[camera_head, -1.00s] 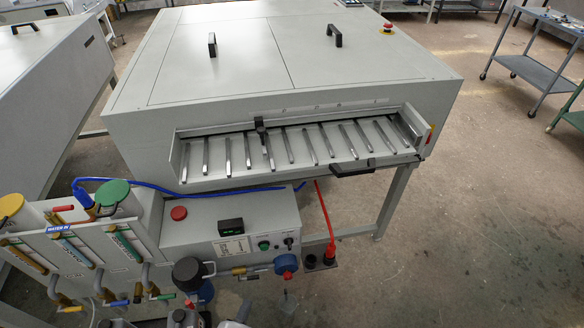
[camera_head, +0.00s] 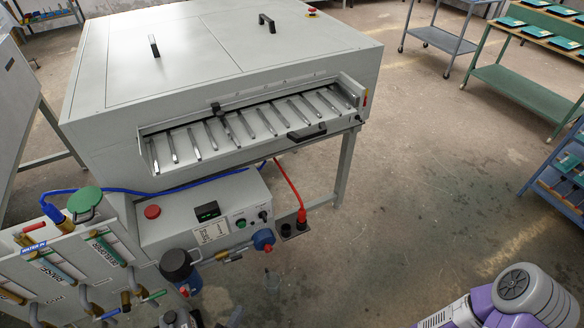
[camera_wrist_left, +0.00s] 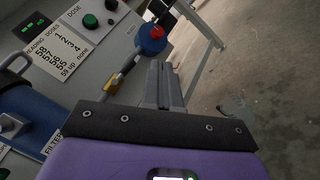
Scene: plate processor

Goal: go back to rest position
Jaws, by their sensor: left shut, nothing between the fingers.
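My left gripper (camera_wrist_left: 165,88) shows in the left wrist view, its two grey fingers together and nothing between them. It is beside the control box (camera_wrist_left: 75,42) of the plate processor and a blue round fitting with a red centre (camera_wrist_left: 152,38); I cannot tell the exact gap. In the head view, the plate processor (camera_head: 225,60) fills the upper left, with its feed tray of metal strips (camera_head: 215,132) at the front. I cannot make out the left gripper in the head view. A purple and grey part of my arm shows at the lower right. My right gripper is not in view.
The control box (camera_head: 205,215) stands in front of the processor, with hoses and the rinse and developer panel (camera_head: 75,265) at lower left. A green table (camera_head: 520,90) and a blue rack (camera_head: 560,180) stand right. Open floor (camera_head: 420,190) lies between.

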